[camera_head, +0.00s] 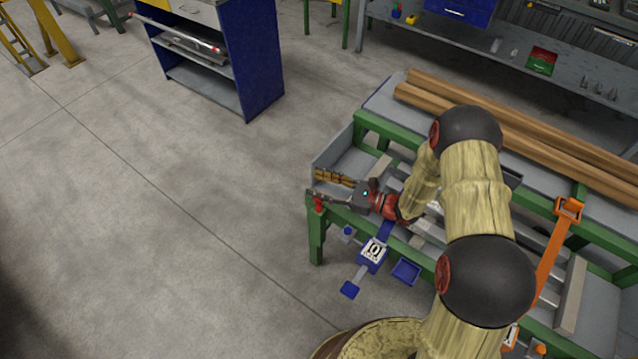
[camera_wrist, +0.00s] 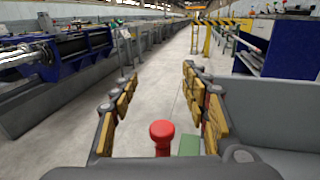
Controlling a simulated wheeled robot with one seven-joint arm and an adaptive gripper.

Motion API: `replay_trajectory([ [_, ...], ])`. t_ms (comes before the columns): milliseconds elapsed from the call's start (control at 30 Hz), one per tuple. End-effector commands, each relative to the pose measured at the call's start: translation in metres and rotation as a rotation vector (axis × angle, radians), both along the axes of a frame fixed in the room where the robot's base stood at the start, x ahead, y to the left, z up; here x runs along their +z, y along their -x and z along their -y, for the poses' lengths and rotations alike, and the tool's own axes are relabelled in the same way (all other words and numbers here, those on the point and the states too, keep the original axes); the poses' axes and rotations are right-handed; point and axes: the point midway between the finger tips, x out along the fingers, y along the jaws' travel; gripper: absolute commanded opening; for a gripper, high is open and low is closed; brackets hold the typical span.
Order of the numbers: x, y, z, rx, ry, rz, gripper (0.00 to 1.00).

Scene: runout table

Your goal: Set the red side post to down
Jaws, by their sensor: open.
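The red side post (camera_head: 319,205) shows at the near left corner of the green-framed runout table (camera_head: 316,240), partly below my gripper in the head view. In the wrist view the red post (camera_wrist: 162,132) has a round knob-like top and stands low in the picture, between the bases of my fingers. My gripper (camera_head: 320,187) is open and empty at this corner. In the wrist view my gripper (camera_wrist: 158,78) has its padded fingers spread on either side of the post's line, with no contact visible. The post's lower part is hidden.
A blue crank-like unit with a white label (camera_head: 373,252) and a blue tray (camera_head: 406,271) sit on the table's near side. Wooden beams (camera_head: 520,125) lie along the table's far side. A blue shelf cabinet (camera_head: 255,65) stands behind. The floor at left is clear.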

Motion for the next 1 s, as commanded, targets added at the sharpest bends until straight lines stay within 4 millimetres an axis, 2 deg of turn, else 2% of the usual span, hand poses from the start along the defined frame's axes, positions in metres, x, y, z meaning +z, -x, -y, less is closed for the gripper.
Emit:
replay_trajectory([
  [167, 0.0, 0.006, 0.017, -0.004, 0.0, -0.001, 0.46],
  [400, 0.0, 0.025, 0.062, -0.007, 0.0, -0.001, 0.46],
  [633, 0.0, 0.039, 0.097, -0.004, 0.0, 0.0, 0.46],
  [800, 0.0, 0.045, 0.108, -0.002, -0.001, 0.0, 0.46],
  [1000, 0.0, 0.046, 0.11, 0.0, 0.0, 0.0, 0.46],
])
